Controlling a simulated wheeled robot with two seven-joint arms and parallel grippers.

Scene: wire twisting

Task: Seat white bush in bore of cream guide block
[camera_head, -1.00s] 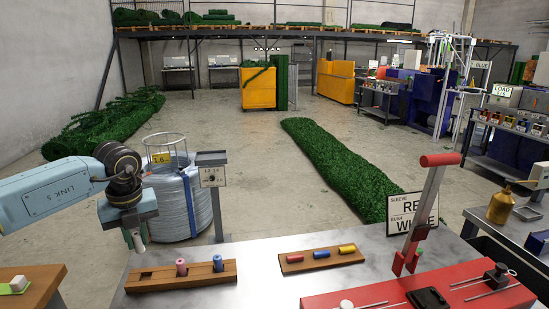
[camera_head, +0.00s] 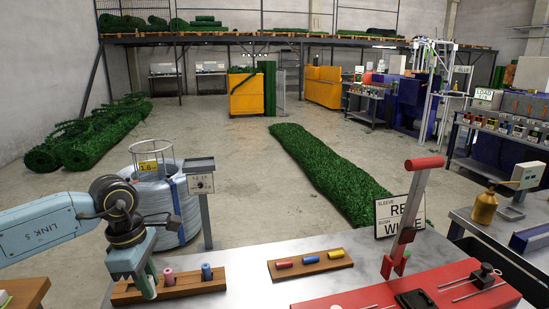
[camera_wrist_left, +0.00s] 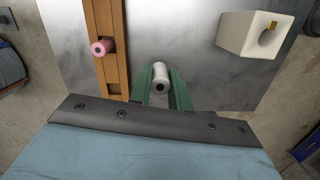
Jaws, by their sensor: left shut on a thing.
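The white bush (camera_wrist_left: 160,72) sits between the green fingertips of my left gripper (camera_wrist_left: 161,84), with its dark end hole facing the wrist camera. In the head view my left gripper (camera_head: 147,283) points down in front of the left end of the wooden bush rack (camera_head: 190,290); the bush is hard to make out there. The cream guide block (camera_wrist_left: 249,35) is at the upper right of the wrist view, apart from the bush, with its round bore and a brass-coloured spot visible. My right gripper is not in view.
A pink bush (camera_head: 168,277) and a blue bush (camera_head: 206,271) stand in the rack. A second rack holds red, blue and yellow sleeves (camera_head: 310,260). A red fixture with a lever (camera_head: 410,215) is at the right. Bare metal table (camera_head: 240,285) lies between.

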